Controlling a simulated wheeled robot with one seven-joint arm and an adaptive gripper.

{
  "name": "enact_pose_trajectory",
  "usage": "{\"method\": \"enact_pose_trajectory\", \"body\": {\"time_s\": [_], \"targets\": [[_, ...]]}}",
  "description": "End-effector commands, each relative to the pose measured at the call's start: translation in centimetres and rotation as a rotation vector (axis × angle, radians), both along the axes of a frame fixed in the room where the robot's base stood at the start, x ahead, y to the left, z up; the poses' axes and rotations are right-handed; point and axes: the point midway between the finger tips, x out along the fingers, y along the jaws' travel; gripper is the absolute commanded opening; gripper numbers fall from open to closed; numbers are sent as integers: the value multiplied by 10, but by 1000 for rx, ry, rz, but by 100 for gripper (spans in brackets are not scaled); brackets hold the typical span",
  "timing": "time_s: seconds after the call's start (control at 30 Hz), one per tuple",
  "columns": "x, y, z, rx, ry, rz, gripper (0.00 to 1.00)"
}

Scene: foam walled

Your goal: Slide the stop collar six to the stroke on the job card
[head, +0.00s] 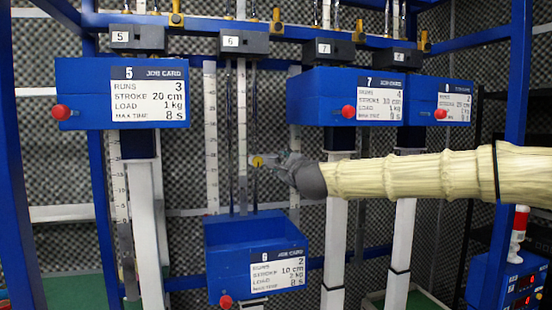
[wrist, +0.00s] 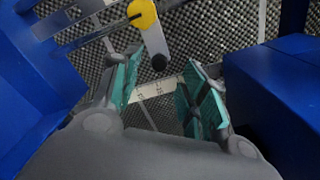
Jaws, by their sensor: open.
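Stop collar six looks to be the small yellow piece (head: 257,161) on the thin rod at station 6. In the wrist view the yellow collar (wrist: 143,13) sits around a rod at the top, with a grey lever ending in a black knob. My gripper (head: 276,164) is just right of the collar in the head view. In the wrist view my gripper (wrist: 160,78) is open, its teal pads apart and nothing clearly held; the black knob shows at the gap's far end. Job card six (head: 278,269) on the lowered blue box reads runs 2, stroke 10 cm, load 1 kg.
Box 5 (head: 82,94) hangs higher at left; boxes 7 (head: 307,97) and 8 (head: 423,92) hang at right. A pale graduated scale (head: 211,140) stands left of the collar. In the wrist view blue walls (wrist: 272,100) flank my gripper closely on both sides.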

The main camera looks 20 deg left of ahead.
Motion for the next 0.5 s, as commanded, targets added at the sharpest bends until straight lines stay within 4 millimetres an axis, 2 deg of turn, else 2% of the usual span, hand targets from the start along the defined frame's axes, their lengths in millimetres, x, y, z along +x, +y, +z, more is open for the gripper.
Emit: {"method": "enact_pose_trajectory", "body": {"time_s": [0.2, 0.5], "targets": [[28, 20, 2, 0, 1, 1, 44], [46, 33, 0, -1, 0, 1, 44]]}}
